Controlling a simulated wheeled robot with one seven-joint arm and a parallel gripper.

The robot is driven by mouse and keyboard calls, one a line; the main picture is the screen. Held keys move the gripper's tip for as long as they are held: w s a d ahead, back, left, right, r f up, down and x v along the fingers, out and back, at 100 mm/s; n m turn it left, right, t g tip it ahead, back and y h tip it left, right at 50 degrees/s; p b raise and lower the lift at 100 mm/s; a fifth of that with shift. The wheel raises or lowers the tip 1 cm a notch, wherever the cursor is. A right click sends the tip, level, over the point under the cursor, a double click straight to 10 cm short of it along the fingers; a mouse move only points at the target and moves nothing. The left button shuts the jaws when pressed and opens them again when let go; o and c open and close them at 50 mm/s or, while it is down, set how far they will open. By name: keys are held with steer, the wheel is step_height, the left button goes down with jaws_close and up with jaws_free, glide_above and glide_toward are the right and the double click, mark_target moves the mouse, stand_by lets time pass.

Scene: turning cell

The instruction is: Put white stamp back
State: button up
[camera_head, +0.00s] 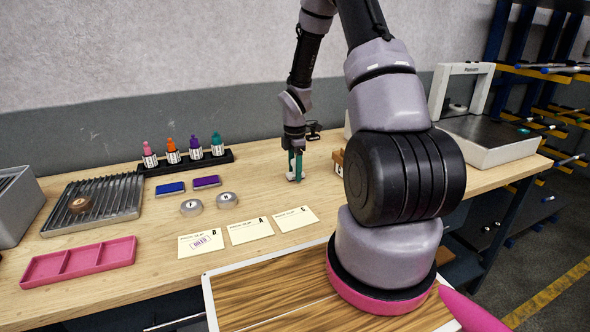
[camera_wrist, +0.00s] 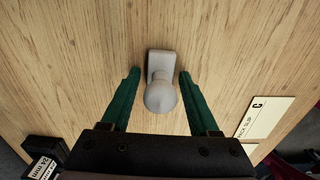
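The white stamp (camera_wrist: 160,85) shows light grey in the wrist view, with a rectangular base and a round knob. It stands on the wooden bench between the two green fingers of my gripper (camera_wrist: 159,74). The fingers are open, with a visible gap on each side of the stamp. In the head view my gripper (camera_head: 296,166) points down at the bench, and the stamp (camera_head: 292,178) shows small and partly hidden at its fingertips. A brown wooden block (camera_head: 338,160) stands just right of the gripper, mostly hidden behind my arm.
Ink pads (camera_head: 206,182), round tins (camera_head: 227,200) and a bottle rack (camera_head: 187,162) are to the left. A pink tray (camera_head: 80,262) and slatted tray (camera_head: 95,200) lie farther left. A machine (camera_head: 485,140) stands right.

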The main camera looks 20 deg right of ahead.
steer(key=shift+r, duration=0.1)
step_height(320, 180, up, 12)
steer(key=shift+f, duration=0.1)
steer(key=s+a+r+m+t, duration=0.2)
steer(key=s+r+m, duration=0.35)
steer(key=r, duration=0.35)
steer(key=s+a+r+m+t, duration=0.15)
steer(key=s+r+m, duration=0.35)
steer(key=r, duration=0.5)
steer(key=s+a+r+m+t+y, duration=0.1)
steer(key=s+a+r+m+t, duration=0.1)
steer(key=s+r+m, duration=0.2)
steer(key=s+a+r+m+t+y, duration=0.1)
steer(key=s+a+r+m, duration=0.1)
steer(key=s+r+m, duration=0.2)
steer(key=shift+s+a+m+t, duration=0.4)
steer(key=shift+s+m, duration=1.45)
steer(key=shift+s, duration=0.75)
